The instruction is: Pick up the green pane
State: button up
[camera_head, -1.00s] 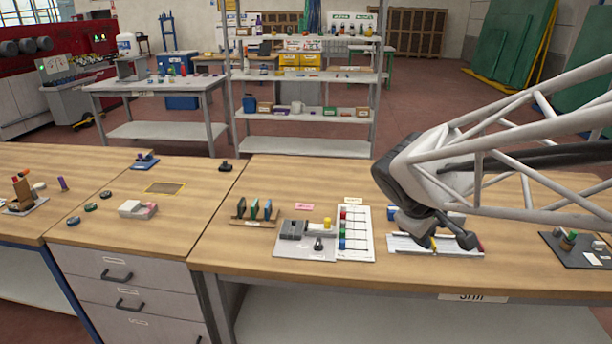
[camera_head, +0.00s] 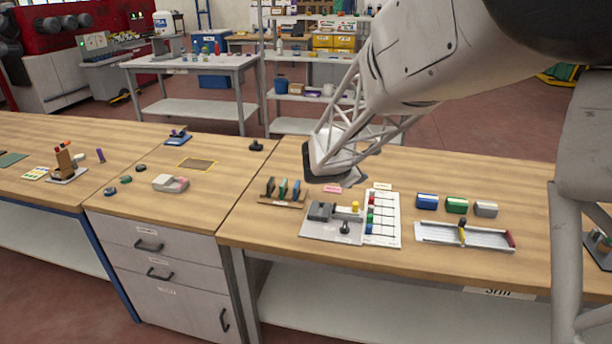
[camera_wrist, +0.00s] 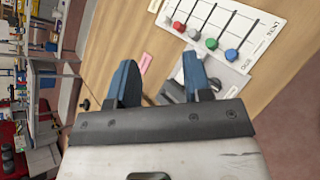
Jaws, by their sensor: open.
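A small wooden rack (camera_head: 283,203) on the middle bench holds three upright panes. The green pane (camera_head: 283,188) looks like the middle one, between a dark pane (camera_head: 269,186) and a blue pane (camera_head: 296,189). My gripper (camera_head: 335,178) is above the bench, behind and to the right of the rack and apart from it. In the wrist view its two blue-faced fingers (camera_wrist: 160,75) stand wide apart with nothing between them. The rack and panes cannot be made out in the wrist view.
Right of the rack are a grey fixture plate (camera_head: 325,229) and a white board with coloured sliders (camera_head: 383,225), also in the wrist view (camera_wrist: 222,30). Farther right are blue, green and grey blocks (camera_head: 456,205) and a rail tray (camera_head: 464,236). A pink label (camera_head: 333,189) lies beneath my gripper.

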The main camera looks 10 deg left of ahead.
jog(key=w+a+f+n+t+y, duration=0.1)
jog(key=w+a+f+n, duration=0.15)
jog(key=a, duration=0.35)
jog(key=w+a+f+n+t+y, duration=0.1)
jog(key=w+a+f+n, duration=0.1)
jog(key=a+f+n, duration=0.35)
jog(key=n+t+y, duration=0.1)
jog(key=n+y, duration=0.2)
jog(key=n, duration=0.1)
send_near(282, 185)
jog(key=x, duration=0.3)
jog(key=shift+w, duration=0.15)
jog(key=shift+x, duration=1.2)
jog(key=shift+f, duration=0.1)
jog(key=shift+x, duration=2.6)
